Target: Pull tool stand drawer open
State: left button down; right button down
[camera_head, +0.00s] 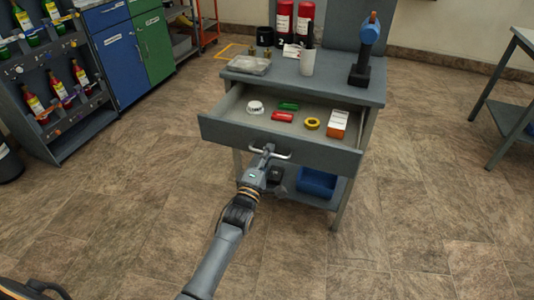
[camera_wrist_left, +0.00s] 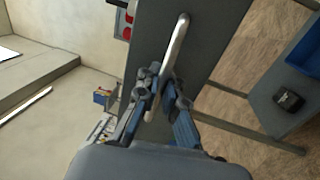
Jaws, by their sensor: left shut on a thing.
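The grey tool stand (camera_head: 345,93) stands in the middle of the head view. Its drawer (camera_head: 230,129) is pulled out, with its inside in view. My left gripper (camera_head: 267,152) is at the drawer front, shut on the pale bar handle (camera_head: 284,156). The left wrist view shows the handle (camera_wrist_left: 178,40) running between the two fingers of the gripper (camera_wrist_left: 162,98). My right gripper is not in view.
In the drawer lie a white round item (camera_head: 255,107), a red item (camera_head: 282,117), a green item (camera_head: 289,106), yellow tape (camera_head: 312,124) and an orange-white box (camera_head: 338,124). A blue bin (camera_head: 317,182) sits on the lower shelf. Floor in front is clear.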

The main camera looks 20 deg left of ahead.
pick_arm(q)
jog(key=shift+s+f, duration=0.1)
jog(key=c, duration=1.8)
grip_release()
jog(key=shift+s, duration=0.15)
jog(key=s, duration=0.3)
jog(key=s+f, duration=0.1)
jog(key=s, duration=0.3)
jog(key=s+f, duration=0.1)
jog(key=s, duration=0.3)
jog(key=shift+s+a+f, duration=0.1)
jog(key=shift+s+a, duration=0.1)
